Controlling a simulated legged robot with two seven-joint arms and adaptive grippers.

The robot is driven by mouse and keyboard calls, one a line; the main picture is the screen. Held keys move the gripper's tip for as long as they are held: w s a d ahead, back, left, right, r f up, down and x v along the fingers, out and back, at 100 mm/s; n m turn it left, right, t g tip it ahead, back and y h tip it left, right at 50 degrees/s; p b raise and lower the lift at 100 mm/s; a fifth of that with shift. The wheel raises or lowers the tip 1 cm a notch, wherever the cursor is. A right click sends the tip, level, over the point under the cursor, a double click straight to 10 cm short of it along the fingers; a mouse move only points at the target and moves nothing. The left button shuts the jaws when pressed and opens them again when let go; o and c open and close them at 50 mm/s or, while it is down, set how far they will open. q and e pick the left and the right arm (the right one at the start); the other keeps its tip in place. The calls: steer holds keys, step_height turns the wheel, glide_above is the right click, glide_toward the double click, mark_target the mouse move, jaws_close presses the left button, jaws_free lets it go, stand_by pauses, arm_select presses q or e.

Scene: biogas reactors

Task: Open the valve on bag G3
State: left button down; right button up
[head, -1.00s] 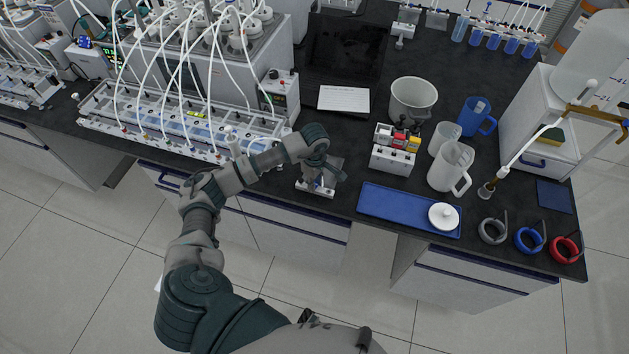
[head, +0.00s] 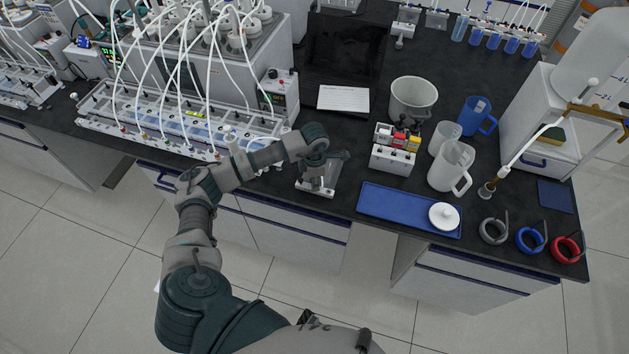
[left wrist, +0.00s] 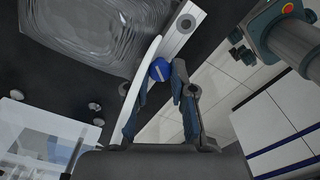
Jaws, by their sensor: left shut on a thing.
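A clear, greyish gas bag (head: 337,166) stands near the front edge of the dark bench in the head view, with a small white base under it. The bag also fills the upper left of the left wrist view (left wrist: 95,28). A round blue valve knob (left wrist: 160,70) with a pale line across its face sits beside the bag. My left gripper (left wrist: 160,77) is shut on the knob, with one finger on each side. In the head view my left gripper (head: 318,182) partly covers the bag. No G3 label can be read. My right gripper is out of view.
A blue tray (head: 385,210) with a white lid lies right of the bag. A small box with coloured switches (head: 396,150) stands behind the tray. The long reactor trough (head: 185,120) with white tubes is at the left. Pitchers (head: 450,165) stand at the right.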

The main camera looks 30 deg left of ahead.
arm_select(q)
steer(key=n, duration=0.2)
steer(key=shift+n, duration=1.9)
steer(key=shift+n+p, duration=0.35)
steer(key=shift+n, duration=0.35)
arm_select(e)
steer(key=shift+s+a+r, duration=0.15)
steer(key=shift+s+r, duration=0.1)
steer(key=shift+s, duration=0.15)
arm_select(q)
steer(key=shift+n, duration=0.3)
steer(key=c, duration=1)
jaws_free()
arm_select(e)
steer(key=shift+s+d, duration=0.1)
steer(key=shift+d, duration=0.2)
